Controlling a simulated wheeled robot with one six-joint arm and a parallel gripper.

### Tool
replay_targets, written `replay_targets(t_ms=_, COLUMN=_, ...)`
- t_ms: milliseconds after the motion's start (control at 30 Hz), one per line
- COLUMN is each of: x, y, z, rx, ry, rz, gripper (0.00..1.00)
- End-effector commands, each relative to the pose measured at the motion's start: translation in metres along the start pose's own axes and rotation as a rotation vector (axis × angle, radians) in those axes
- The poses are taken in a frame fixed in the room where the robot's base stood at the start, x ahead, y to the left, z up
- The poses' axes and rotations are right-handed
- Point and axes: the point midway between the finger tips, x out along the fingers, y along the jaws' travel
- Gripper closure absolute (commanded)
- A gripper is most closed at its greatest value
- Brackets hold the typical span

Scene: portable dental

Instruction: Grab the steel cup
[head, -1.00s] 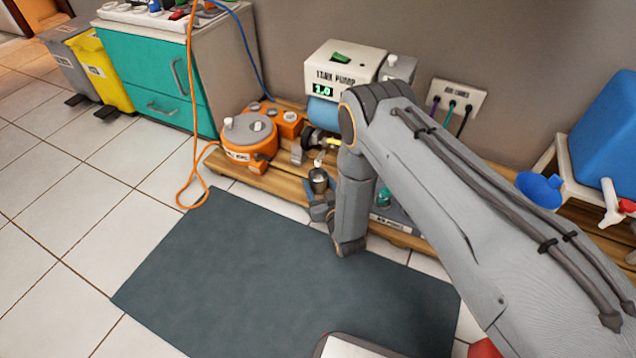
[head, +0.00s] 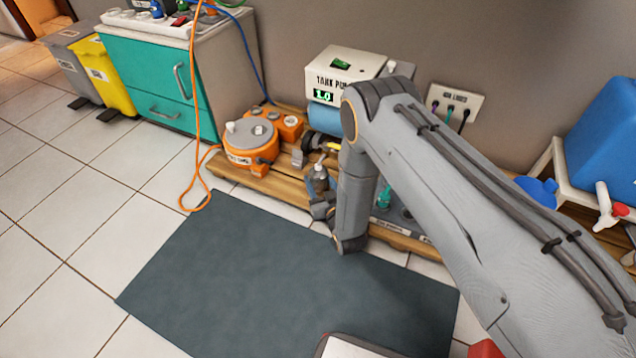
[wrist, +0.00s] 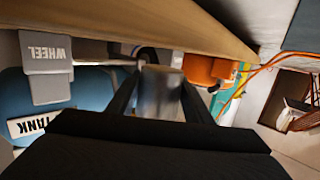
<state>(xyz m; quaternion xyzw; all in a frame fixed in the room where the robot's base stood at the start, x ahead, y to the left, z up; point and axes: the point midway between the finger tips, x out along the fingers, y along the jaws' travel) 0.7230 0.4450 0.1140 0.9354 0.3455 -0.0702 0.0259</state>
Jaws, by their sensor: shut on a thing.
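The steel cup (wrist: 160,92) is a small grey metal cylinder between the two fingers in the wrist view. In the head view the cup (head: 318,178) shows as a small dark grey shape at the front edge of the wooden platform (head: 236,179). My gripper (head: 322,200) is shut on it, and its fingers (wrist: 159,88) stand on both sides of the cup in the wrist view. Part of the gripper is hidden behind my arm in the head view. I cannot tell whether the cup is clear of the surface below it.
An orange round device (head: 250,143) stands left on the platform. An orange hose (head: 197,100) hangs at left. A blue container (head: 605,120) and blue funnel (head: 538,192) are at right. The dark mat (head: 270,275) is clear in front.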

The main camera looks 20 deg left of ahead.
Motion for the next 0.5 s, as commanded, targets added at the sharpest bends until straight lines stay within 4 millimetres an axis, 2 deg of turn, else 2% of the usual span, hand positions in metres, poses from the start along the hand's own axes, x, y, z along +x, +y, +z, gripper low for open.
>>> replay_targets(t_ms=67, x=-0.002, y=0.0, z=-0.011, rx=0.0, ry=0.001, rz=0.0, gripper=0.78)
replay_targets(t_ms=500, x=-0.053, y=0.0, z=-0.002, rx=0.0, ry=-0.003, rz=0.001, gripper=0.78)
